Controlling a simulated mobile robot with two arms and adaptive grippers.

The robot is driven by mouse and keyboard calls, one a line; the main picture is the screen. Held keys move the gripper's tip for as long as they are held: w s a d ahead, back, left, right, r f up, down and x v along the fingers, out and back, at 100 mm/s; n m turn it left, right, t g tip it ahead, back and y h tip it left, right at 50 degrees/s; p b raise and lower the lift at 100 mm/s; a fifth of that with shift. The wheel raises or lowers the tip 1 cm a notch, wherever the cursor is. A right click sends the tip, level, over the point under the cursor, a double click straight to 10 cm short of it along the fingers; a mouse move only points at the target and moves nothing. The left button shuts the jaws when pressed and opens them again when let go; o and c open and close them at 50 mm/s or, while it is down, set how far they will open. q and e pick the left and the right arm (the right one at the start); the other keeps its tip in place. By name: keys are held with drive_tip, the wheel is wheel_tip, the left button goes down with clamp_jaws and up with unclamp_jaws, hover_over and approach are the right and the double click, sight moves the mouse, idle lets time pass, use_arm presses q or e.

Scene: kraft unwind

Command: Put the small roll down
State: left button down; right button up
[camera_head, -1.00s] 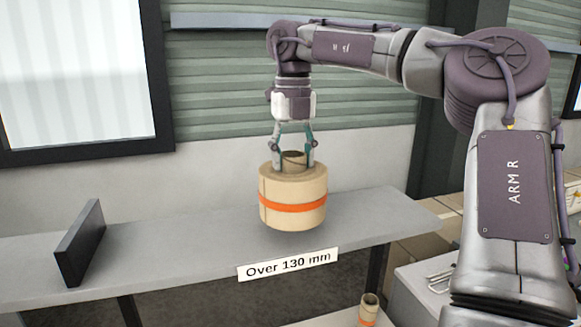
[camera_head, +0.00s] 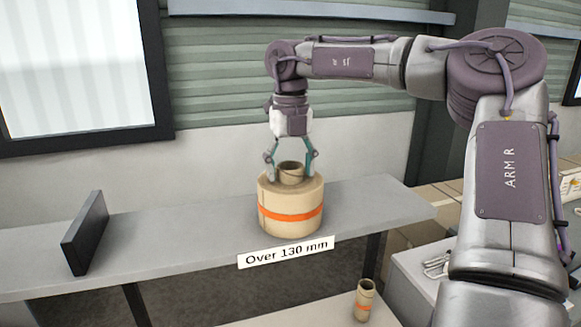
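A tan kraft roll with an orange band (camera_head: 291,214) stands upright on the grey shelf (camera_head: 375,205), behind the "Over 130 mm" label (camera_head: 286,253). Its brown core (camera_head: 291,169) sticks up from the top. My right gripper (camera_head: 290,175) points down over the roll, its fingers spread on either side of the core. They look open, with a slight gap at the left finger. My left gripper is not in view.
A dark upright plate (camera_head: 85,233) stands on the shelf at the left. The shelf between it and the roll is clear. A wall with green slats (camera_head: 220,95) is behind. A pale box-like unit (camera_head: 415,280) with metal items stands at the lower right.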

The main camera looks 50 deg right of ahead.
drive_tip(key=shift+r, duration=0.1)
drive_tip(key=shift+w+d+r, duration=0.1)
drive_tip(key=shift+r, duration=0.05)
wheel_tip(320, 180, up, 12)
drive_tip(key=b, duration=0.2)
idle(0.4)
drive_tip(key=shift+f, duration=0.2)
